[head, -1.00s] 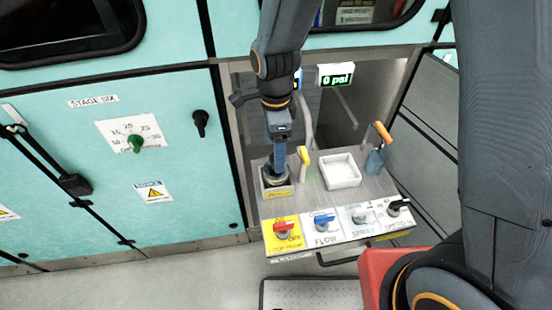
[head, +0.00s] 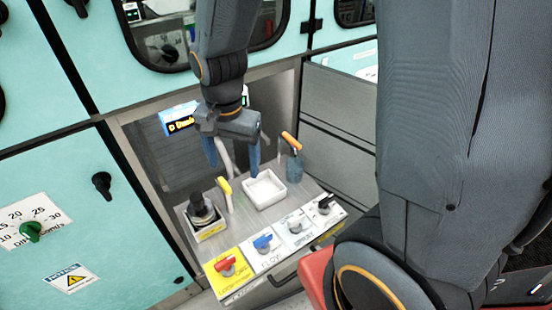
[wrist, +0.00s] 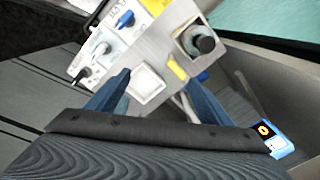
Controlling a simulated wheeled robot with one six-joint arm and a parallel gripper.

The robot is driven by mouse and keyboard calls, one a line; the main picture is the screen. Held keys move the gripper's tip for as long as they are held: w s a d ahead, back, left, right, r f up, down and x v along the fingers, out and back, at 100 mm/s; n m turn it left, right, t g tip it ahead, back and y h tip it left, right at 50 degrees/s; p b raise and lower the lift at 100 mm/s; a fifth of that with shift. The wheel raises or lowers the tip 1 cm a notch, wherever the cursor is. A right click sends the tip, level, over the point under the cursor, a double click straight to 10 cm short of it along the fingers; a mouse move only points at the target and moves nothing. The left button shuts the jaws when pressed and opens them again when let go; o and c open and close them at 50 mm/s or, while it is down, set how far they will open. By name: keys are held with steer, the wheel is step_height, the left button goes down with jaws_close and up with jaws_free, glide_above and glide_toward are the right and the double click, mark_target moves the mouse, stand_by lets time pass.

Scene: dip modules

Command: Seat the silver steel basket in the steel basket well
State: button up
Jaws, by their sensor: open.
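A dark, round-topped piece with a greyish body, which I take for the steel basket (head: 203,212), stands upright in a square, yellow-labelled well (head: 212,232) at the left of the panel. It also shows in the wrist view (wrist: 203,42), inside the square rim. How deep it sits is too small to tell. My gripper (head: 233,162) is open and empty, its blue fingers apart, up and to the right of the basket. In the wrist view my gripper (wrist: 155,88) has the white tray showing between its fingers.
A white, empty square tray (head: 265,203) sits mid-panel. A yellow-topped lever (head: 223,187) stands between well and tray, and an orange-handled one (head: 291,141) stands right. Several coloured knobs line the front edge. A blue display (head: 179,120) is behind.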

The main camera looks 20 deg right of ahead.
steer(key=s+d+r+n, duration=0.1)
steer(key=s+d+n, duration=0.4)
steer(key=d+n, duration=0.3)
steer(key=shift+d+r+t, duration=0.3)
steer(key=shift+d+r, duration=0.1)
steer(key=shift+d, duration=0.25)
stand_by(0.4)
